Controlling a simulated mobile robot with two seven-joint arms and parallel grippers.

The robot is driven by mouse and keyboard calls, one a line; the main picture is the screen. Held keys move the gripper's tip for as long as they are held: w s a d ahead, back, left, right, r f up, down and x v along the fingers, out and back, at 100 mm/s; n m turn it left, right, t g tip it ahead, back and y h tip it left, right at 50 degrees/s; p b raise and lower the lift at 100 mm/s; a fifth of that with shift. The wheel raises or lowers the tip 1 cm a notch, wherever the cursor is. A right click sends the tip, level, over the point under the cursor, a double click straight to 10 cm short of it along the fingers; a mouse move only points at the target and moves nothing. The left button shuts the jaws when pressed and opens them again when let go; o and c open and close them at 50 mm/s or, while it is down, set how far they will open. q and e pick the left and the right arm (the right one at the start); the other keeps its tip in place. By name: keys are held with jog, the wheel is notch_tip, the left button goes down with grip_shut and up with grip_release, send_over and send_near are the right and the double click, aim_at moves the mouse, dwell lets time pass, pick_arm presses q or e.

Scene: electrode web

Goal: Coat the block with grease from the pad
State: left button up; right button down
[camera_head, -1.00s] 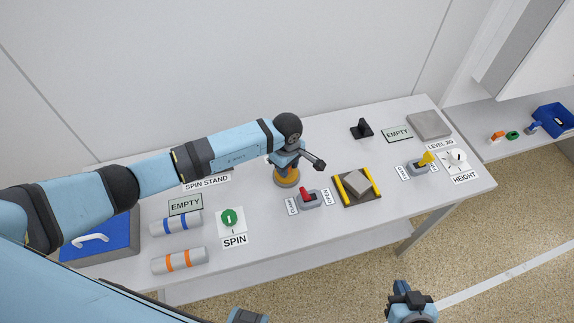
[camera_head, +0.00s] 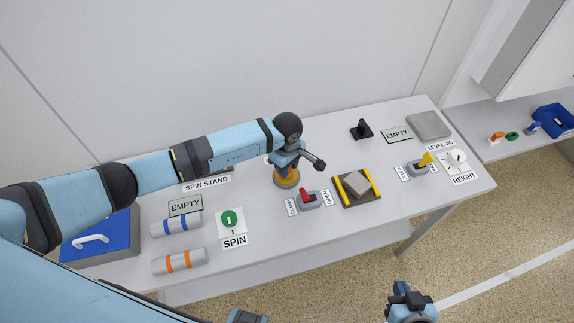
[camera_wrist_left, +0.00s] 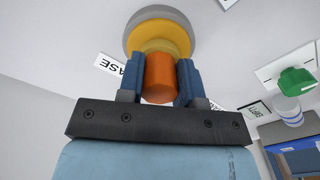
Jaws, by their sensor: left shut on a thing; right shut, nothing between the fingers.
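My left gripper (camera_head: 287,164) is shut on an orange cylinder (camera_wrist_left: 159,77), seen between its blue fingers in the left wrist view. The cylinder is over the round yellow-orange pad (camera_head: 287,181) on a grey base; the pad also shows in the left wrist view (camera_wrist_left: 158,34). Whether cylinder and pad touch, I cannot tell. A grey block (camera_head: 357,182) lies on a dark plate (camera_head: 362,201) between two yellow bars, right of the pad. My right gripper (camera_head: 409,295) is shut and empty, off the table's front edge.
A red-lever switch (camera_head: 309,202) stands between pad and plate. A green knob (camera_head: 230,219) and two banded cylinders (camera_head: 177,223) are at the left. A yellow-lever switch (camera_head: 420,166), white knob (camera_head: 456,160), black stand (camera_head: 361,129) and grey slab (camera_head: 429,125) are at the right.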

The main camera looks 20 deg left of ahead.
pick_arm(q)
jog(key=shift+r+p, duration=1.45)
jog(key=shift+r, duration=1.8)
jog(key=s+a+r+m, duration=0.4)
jog(key=r+m, duration=0.2)
jog(key=r, duration=0.3)
jog(key=s+a+r+m, duration=0.4)
jog(key=r+m, duration=0.2)
jog(key=r, duration=0.2)
jog(key=shift+s+r+m, duration=0.3)
jog(key=shift+r+m, duration=0.05)
jog(key=shift+m, duration=0.05)
